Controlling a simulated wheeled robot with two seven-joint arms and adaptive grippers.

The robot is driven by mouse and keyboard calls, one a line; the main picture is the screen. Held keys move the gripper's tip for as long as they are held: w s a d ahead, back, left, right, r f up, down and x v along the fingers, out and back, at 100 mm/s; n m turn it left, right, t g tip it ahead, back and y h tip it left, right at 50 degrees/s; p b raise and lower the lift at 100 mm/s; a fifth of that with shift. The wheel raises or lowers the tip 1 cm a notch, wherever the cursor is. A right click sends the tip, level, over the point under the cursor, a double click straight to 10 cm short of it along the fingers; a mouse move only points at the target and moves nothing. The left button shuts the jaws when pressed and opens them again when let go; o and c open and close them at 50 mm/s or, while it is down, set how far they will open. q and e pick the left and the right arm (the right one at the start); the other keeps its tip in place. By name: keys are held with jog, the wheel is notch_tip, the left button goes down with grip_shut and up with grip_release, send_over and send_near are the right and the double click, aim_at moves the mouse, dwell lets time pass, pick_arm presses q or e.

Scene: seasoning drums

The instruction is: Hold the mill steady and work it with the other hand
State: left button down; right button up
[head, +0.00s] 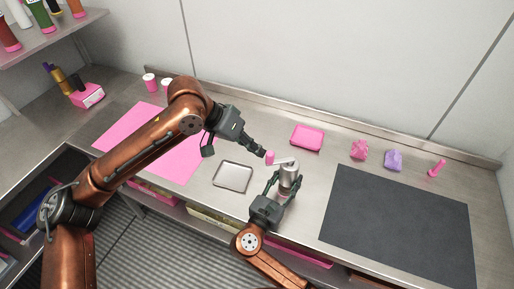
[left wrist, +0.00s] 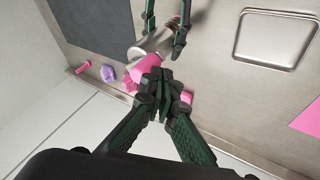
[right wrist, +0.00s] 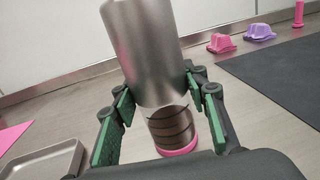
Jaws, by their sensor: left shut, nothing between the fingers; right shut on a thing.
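The mill (head: 289,172) is a silver metal cylinder standing upright on the counter, with a crank arm ending in a pink knob (head: 269,157). In the right wrist view the mill's steel body (right wrist: 150,55) has a clear, dark-banded lower part and a pink base ring (right wrist: 181,150). My right gripper (head: 281,184) is shut around the mill, with a finger on each side (right wrist: 158,95). My left gripper (head: 262,152) is shut and empty beside the knob. In the left wrist view its closed fingertips (left wrist: 156,84) overlap the knob (left wrist: 146,68); I cannot tell whether they touch.
A metal tray (head: 233,177) and a pink mat (head: 130,135) lie left of the mill. A pink tray (head: 307,138) is behind it. A dark mat (head: 400,220), a pink block (head: 359,149), a purple block (head: 393,160) and a pink stick-like item (head: 437,168) are to the right.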

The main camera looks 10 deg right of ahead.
pick_arm(q)
jog(key=shift+s+n+t, duration=0.4)
jog(key=shift+s+n, duration=0.15)
jog(key=shift+n, duration=0.05)
jog(key=s+d+n+t+y, duration=0.1)
jog(key=s+d+n+t, duration=0.3)
jog(key=s+d+n, duration=0.3)
jog(key=s+d, duration=0.3)
jog(key=shift+s+d+y, duration=0.2)
jog(key=shift+s+y, duration=0.1)
jog(key=shift+s, duration=0.1)
dwell(0.8)
jog(key=shift+w, duration=0.1)
dwell(1.4)
